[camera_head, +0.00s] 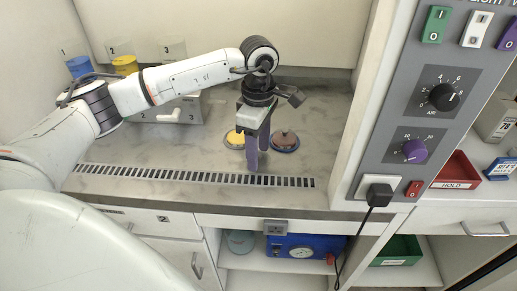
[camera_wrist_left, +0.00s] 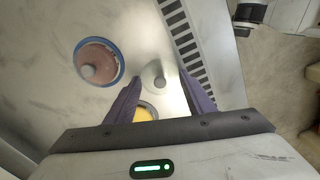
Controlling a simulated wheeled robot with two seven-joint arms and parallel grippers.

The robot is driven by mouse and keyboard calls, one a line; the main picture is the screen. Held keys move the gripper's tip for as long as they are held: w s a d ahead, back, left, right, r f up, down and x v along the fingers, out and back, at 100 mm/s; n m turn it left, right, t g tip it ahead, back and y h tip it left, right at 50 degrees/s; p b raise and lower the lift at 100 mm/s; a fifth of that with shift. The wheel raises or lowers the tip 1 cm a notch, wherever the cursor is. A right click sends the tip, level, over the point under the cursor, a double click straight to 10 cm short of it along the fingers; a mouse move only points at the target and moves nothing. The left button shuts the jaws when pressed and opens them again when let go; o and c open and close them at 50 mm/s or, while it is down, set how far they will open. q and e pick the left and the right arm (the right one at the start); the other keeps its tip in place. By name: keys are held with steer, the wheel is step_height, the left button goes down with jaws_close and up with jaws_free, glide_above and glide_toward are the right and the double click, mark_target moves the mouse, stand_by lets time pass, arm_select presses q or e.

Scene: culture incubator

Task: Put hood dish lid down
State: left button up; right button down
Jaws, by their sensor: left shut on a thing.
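My left gripper (camera_head: 257,160) points down over the hood's work surface, its two purple fingers low over the marble top. In the left wrist view the fingers (camera_wrist_left: 163,82) are shut on a pale, see-through lid (camera_wrist_left: 158,83) with a round knob. I cannot make out this lid in the head view. An open dish with yellow contents (camera_head: 234,138) stands just left of the fingers; in the wrist view its yellow part (camera_wrist_left: 147,112) shows partly between the fingers. A second dish (camera_head: 285,141), reddish with a blue rim and a knobbed lid, stands to the right. My right gripper is not in view.
A slotted vent grille (camera_head: 200,177) runs along the front edge. Numbered holders with a blue cap (camera_head: 79,66) and a yellow cap (camera_head: 125,64) stand at the back left. The hood's right post carries a control panel (camera_head: 440,100). The left front surface is clear.

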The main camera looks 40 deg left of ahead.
arm_select(q)
steer(key=shift+f, duration=0.1)
steer(key=shift+f, duration=0.15)
steer(key=o, duration=1)
steer(key=shift+r, duration=0.2)
step_height(320, 180, up, 12)
steer(key=shift+b, duration=0.35)
steer(key=shift+f, duration=0.1)
